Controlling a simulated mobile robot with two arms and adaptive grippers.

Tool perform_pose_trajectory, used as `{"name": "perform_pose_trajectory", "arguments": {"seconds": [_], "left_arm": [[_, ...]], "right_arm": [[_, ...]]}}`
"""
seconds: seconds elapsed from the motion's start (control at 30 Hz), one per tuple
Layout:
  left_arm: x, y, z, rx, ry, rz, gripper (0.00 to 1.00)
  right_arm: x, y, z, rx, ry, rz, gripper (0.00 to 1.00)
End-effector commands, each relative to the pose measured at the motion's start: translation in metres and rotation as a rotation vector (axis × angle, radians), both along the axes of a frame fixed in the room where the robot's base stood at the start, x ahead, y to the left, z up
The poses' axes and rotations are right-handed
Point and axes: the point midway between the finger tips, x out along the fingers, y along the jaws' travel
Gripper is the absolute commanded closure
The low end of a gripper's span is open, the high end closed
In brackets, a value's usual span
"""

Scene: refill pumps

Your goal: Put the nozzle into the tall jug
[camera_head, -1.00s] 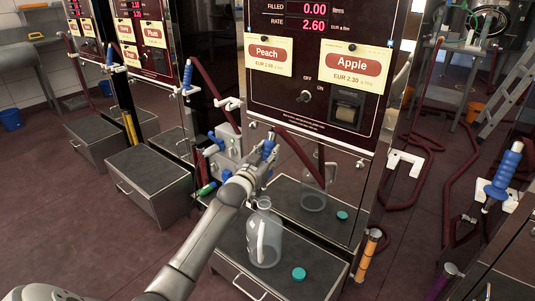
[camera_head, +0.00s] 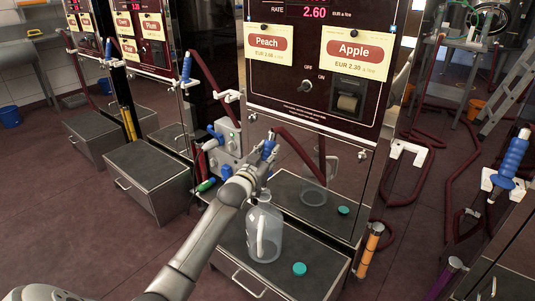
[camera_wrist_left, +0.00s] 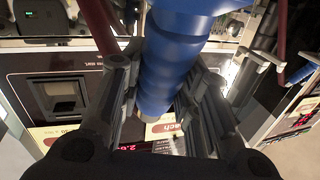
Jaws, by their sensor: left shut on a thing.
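The tall jug (camera_head: 267,246) is clear, with a handle, and stands upright on the grey cabinet top below the Peach and Apple panel. My left gripper (camera_head: 264,160) is above the jug and shut on the blue grip of the nozzle (camera_head: 268,149). In the left wrist view the blue nozzle grip (camera_wrist_left: 170,70) lies between the fingers of my gripper (camera_wrist_left: 158,92). The nozzle's lower end is near the jug's mouth, partly hidden by my wrist; I cannot tell whether it is inside. My right gripper is not in view.
A teal cap (camera_head: 300,269) lies on the cabinet top (camera_head: 325,277), right of the jug. The mirror-like pump front behind reflects jug and cap. A dark red hose (camera_head: 300,146) runs by the nozzle. Another blue-gripped nozzle (camera_head: 513,158) hangs at the far right.

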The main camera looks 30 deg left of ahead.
Motion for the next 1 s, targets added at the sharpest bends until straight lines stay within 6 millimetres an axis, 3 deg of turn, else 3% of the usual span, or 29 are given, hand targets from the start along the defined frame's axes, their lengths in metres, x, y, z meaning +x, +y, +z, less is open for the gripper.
{"name": "perform_pose_trajectory", "arguments": {"seconds": [0.53,1.0], "left_arm": [[0.0,0.0,-0.001,0.001,-0.003,0.0,0.98],[0.0,0.0,-0.02,0.001,-0.003,0.0,0.98]], "right_arm": [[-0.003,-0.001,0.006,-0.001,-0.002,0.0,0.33],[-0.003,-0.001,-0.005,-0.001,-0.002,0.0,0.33]]}}
